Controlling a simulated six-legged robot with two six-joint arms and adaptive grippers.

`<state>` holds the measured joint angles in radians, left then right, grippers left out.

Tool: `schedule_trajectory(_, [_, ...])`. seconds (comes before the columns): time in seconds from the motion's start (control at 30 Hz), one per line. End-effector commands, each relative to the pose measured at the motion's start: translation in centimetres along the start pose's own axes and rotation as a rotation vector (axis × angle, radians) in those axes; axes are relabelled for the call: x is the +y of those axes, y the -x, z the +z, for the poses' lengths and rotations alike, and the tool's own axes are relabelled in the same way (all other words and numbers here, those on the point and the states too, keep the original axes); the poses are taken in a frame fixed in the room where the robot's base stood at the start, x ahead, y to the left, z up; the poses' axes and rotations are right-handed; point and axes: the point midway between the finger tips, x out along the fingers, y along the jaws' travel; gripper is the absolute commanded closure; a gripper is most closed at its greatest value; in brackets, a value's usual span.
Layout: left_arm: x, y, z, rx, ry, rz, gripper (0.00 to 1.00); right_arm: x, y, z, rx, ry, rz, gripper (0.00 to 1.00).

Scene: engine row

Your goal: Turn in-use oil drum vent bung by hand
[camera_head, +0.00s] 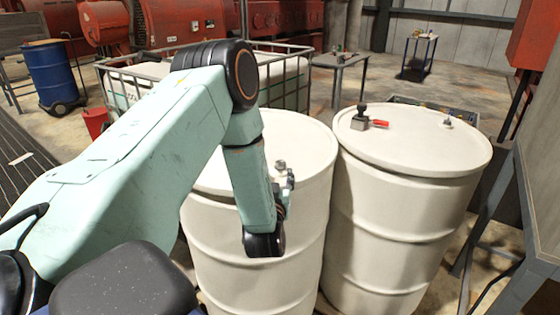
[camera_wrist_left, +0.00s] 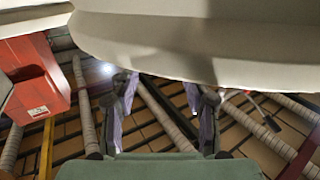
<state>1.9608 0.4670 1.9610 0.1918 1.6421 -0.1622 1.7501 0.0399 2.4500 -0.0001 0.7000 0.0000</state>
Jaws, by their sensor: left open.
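Two cream oil drums stand side by side in the head view, the left drum (camera_head: 310,225) and the right drum (camera_head: 400,225). The right drum's lid carries a dark fitting with a red handle (camera_head: 380,124) and a small metal bung (camera_head: 447,123) towards its right rim. A small grey fitting (camera_head: 281,165) shows at the left drum's lid, beside my left wrist. My left gripper is mostly hidden behind that wrist in the head view. In the left wrist view its two fingers (camera_wrist_left: 162,88) are apart, with nothing between them. A cream curved surface (camera_wrist_left: 200,45) fills the top there.
A caged tank (camera_head: 290,85) stands behind the drums, and a small table (camera_head: 340,62) is beyond it. A blue drum (camera_head: 52,75) is at far left. A grey panel or frame (camera_head: 540,180) closes the right side.

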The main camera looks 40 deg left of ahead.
Motion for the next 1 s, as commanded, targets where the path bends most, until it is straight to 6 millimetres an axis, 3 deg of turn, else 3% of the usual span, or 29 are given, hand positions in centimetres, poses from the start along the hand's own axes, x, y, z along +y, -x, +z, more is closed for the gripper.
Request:
schedule_trajectory(0.5, [0.0,-6.4,-0.1,0.001,0.0,0.0,0.53,0.0,0.7,0.0,0.0,0.0,0.0,0.6])
schedule_trajectory(0.87, [0.0,-7.2,0.0,-0.001,0.0,0.0,0.53,0.0,0.7,0.0,0.0,0.0,0.0,0.6])
schedule_trajectory(1.0, [0.0,-7.2,0.0,-0.001,0.0,0.0,0.62,0.0,0.7,0.0,0.0,0.0,0.0,0.6])
